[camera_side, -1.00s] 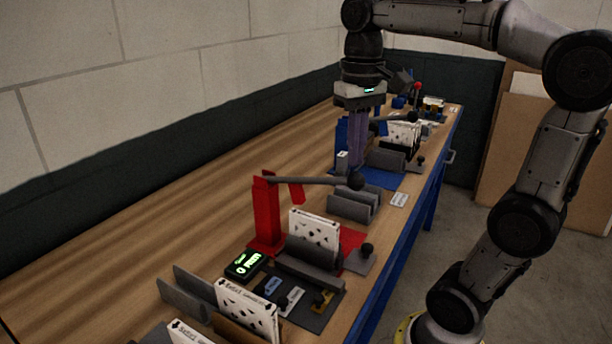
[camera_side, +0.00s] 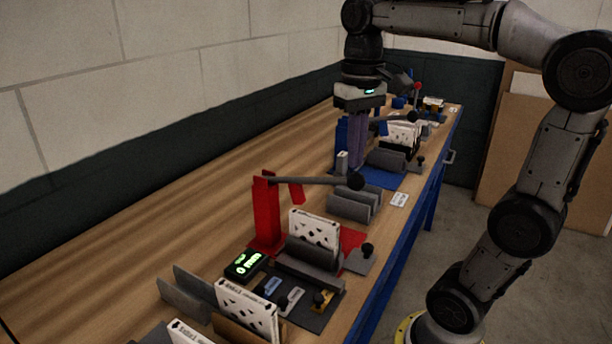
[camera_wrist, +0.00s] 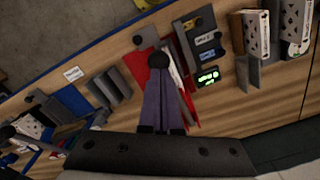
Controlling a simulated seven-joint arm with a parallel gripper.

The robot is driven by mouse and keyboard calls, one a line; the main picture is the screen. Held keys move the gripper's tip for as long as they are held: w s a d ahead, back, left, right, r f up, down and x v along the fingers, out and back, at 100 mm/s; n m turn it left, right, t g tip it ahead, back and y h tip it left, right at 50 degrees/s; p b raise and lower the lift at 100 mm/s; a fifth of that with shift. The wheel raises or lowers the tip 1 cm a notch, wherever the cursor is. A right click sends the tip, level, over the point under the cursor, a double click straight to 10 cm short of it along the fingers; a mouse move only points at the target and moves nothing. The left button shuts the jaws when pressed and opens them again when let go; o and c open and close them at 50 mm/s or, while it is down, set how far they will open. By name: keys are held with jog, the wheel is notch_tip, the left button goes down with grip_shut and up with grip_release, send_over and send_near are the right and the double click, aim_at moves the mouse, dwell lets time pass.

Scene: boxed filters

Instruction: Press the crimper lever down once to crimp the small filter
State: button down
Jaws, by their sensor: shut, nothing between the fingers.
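The red crimper (camera_side: 266,215) stands on the bench in the side view, and its red base shows in the wrist view (camera_wrist: 158,61). Its grey lever (camera_side: 318,181) is raised and roughly level, ending in a black knob (camera_side: 356,182). A white spotted filter (camera_side: 314,230) stands upright in the grey holder in front of the red post. My gripper (camera_side: 357,166) points down with its purple fingers together and empty, its tips close above the knob. In the wrist view the fingers (camera_wrist: 157,72) hide part of the crimper. I cannot tell whether they touch the knob.
A display with green text (camera_side: 244,265) sits left of the crimper. Another spotted box (camera_side: 247,310) stands in a rack in front. A blue station (camera_side: 385,178) with its own holder lies behind my gripper. Bare bench (camera_side: 130,255) is free on the left.

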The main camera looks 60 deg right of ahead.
aim_at(356, 173)
jog(key=shift+s+f, duration=0.15)
jog(key=shift+f, duration=2.75)
jog(key=shift+r, duration=5.05)
